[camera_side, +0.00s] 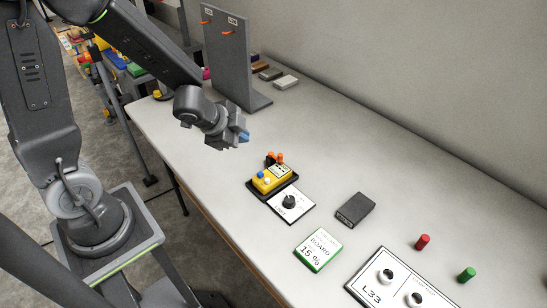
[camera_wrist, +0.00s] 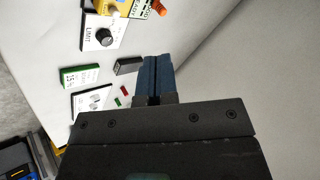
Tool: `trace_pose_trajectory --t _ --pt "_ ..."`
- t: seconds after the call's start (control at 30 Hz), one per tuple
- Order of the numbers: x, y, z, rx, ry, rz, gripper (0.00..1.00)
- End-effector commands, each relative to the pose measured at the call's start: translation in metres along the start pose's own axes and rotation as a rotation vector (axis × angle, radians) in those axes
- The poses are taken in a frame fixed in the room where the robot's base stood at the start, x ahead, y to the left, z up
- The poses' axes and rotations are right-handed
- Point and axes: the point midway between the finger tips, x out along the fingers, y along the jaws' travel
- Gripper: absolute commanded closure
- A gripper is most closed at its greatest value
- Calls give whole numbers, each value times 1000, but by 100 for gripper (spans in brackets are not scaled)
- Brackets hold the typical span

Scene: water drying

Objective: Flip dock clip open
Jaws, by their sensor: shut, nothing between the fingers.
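A yellow meter (camera_side: 271,179) with a blue and a white button sits in a dark dock (camera_side: 287,184) on the table. Orange-tipped parts (camera_side: 275,158) stand at the dock's back edge; I cannot tell which one is the clip or whether it is open. My gripper (camera_side: 244,136) is shut and empty, above the table, up and to the left of the dock and apart from it. In the wrist view my blue fingers (camera_wrist: 153,76) are together, and the yellow meter (camera_wrist: 113,5) is cut off at the top edge, with an orange part (camera_wrist: 158,7) beside it.
A white plate with a black knob (camera_side: 289,203) touches the dock's front. A dark box (camera_side: 355,208), a green board (camera_side: 318,250), a white L33 panel (camera_side: 385,295), a red peg (camera_side: 422,242) and a green peg (camera_side: 466,275) lie further right. A grey upright panel (camera_side: 228,60) stands behind my gripper.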

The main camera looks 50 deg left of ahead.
Motion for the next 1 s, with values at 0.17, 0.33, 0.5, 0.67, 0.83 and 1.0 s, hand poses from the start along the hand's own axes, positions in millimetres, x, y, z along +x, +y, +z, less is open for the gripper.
trace_pose_trajectory --t 0.17,0.33,0.5,0.67,0.83,1.0 --pt "24 22 6 101 73 94 100" --pt "31 31 7 134 106 128 100" --pt "31 32 7 137 109 130 100" --pt "31 32 7 136 108 129 100" --pt "39 33 6 133 106 133 100" --pt "60 36 5 132 104 133 100"
